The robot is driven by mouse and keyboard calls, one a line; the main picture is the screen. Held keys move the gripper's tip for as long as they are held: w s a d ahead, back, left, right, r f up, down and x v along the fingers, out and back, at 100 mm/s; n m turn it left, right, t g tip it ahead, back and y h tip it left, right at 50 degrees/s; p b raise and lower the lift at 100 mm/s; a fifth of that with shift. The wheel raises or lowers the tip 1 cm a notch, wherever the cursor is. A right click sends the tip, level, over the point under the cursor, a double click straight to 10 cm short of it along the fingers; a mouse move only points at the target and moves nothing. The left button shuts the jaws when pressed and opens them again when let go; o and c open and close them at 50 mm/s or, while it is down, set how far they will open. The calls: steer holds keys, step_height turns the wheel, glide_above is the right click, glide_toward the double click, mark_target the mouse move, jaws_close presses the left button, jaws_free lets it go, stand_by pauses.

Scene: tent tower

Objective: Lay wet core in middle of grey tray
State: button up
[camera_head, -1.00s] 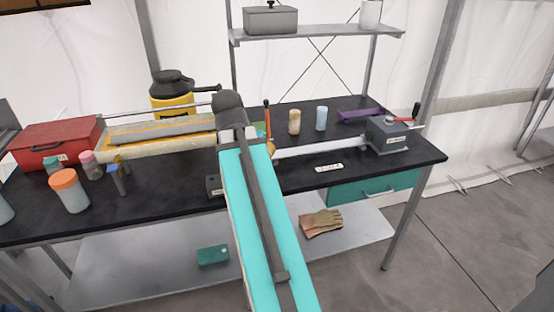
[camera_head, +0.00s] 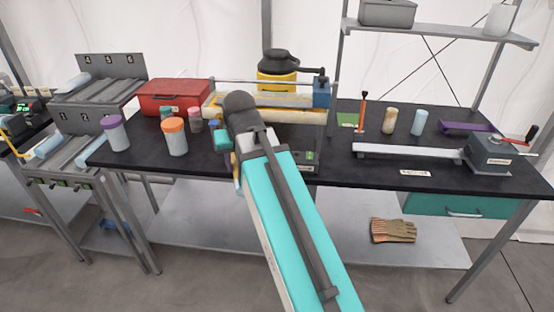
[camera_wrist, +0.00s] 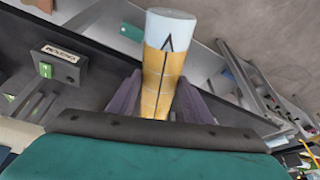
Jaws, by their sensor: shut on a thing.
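In the wrist view my gripper (camera_wrist: 158,98) is shut on a tan core (camera_wrist: 165,62). The core has a pale blue-white end and a black arrow on its side, and points away from the wrist between the purple fingers. In the head view my arm reaches over the black bench and hides most of the gripper and the core. Grey trays with long grooves stand at the left, an upper one (camera_head: 100,92) and a lower one (camera_head: 82,146). Pale cylinders lie on them. I cannot tell which is the grey tray meant.
A red box (camera_head: 172,95), an orange-lidded jar (camera_head: 174,137) and a purple-lidded jar (camera_head: 115,133) stand on the bench left of my arm. A long yellow-edged frame (camera_head: 290,101) lies behind it. A grey clamp device (camera_head: 488,155) is at the right.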

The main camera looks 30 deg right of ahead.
steer(key=a+n+y, duration=0.1)
steer(key=a+n, duration=0.1)
steer(key=a, duration=0.4)
steer(key=shift+w+f+n, duration=0.2)
steer(key=shift+w+n, duration=0.05)
steer(key=shift+n, duration=0.05)
